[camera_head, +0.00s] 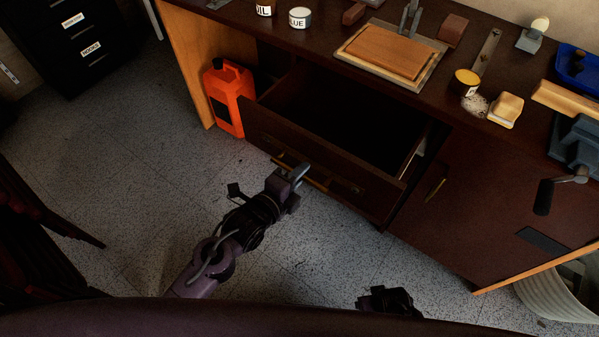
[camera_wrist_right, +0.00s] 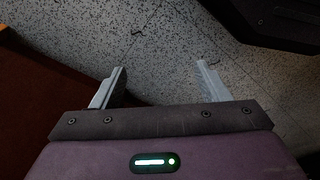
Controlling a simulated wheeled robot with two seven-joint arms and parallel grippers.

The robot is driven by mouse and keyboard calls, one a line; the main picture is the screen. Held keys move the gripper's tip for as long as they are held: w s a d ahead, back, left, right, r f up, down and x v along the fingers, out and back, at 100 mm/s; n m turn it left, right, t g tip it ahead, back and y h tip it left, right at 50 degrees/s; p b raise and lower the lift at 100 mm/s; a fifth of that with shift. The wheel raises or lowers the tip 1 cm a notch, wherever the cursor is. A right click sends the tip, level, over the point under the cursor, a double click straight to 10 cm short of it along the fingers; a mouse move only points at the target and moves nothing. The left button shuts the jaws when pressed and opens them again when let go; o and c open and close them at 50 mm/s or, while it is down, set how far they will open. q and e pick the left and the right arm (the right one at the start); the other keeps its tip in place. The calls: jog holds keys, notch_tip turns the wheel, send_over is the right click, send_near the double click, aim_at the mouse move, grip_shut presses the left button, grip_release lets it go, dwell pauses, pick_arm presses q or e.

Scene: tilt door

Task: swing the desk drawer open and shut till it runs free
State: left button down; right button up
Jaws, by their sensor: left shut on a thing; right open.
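The desk drawer (camera_head: 355,185) is a dark brown box pulled well out from under the desk top, and its inside looks dark and empty. My left gripper (camera_head: 297,174) is at the drawer front and shut on the handle. My right gripper (camera_wrist_right: 161,82) is open in the right wrist view, with nothing between its fingers and speckled floor beyond. In the head view only a dark part of my right arm shows at the bottom, away from the drawer.
An orange jug (camera_head: 228,97) stands on the floor close to the drawer's left side. A cupboard door (camera_head: 455,205) with a small handle is right of the drawer. The desk top (camera_head: 420,105) holds tools, tins and a wooden block. A white bin (camera_head: 560,295) stands at lower right. Floor before the drawer is clear.

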pick_arm(q)
jog(key=shift+w+d, duration=0.1)
jog(key=shift+w, duration=0.15)
jog(key=b+x, duration=0.1)
jog(key=x, duration=0.2)
jog(key=r+x, duration=0.1)
jog(key=x, duration=0.3)
jog(key=r+b+x, duration=0.1)
jog(key=x, duration=0.3)
jog(key=shift+w+d+r+b, duration=0.2)
jog(key=shift+w+d+b, duration=0.1)
jog(key=shift+w, duration=0.1)
jog(key=b, duration=0.4)
send_over(346, 129)
jog(key=shift+s+a, duration=0.1)
jog(key=shift+s, duration=0.15)
jog(key=shift+w+d+b, duration=0.25)
jog(key=shift+w+b, duration=0.05)
jog(key=shift+w, duration=0.1)
jog(key=c, duration=1.5)
grip_release()
pick_arm(e)
jog(key=w+a+r, duration=0.1)
jog(key=a+r, duration=0.1)
jog(key=r, duration=0.7)
jog(key=w+a+r+n, duration=0.1)
jog(key=a+r, duration=0.1)
jog(key=r, duration=0.7)
jog(key=shift+w+y, duration=0.15)
jog(key=shift+y, duration=0.15)
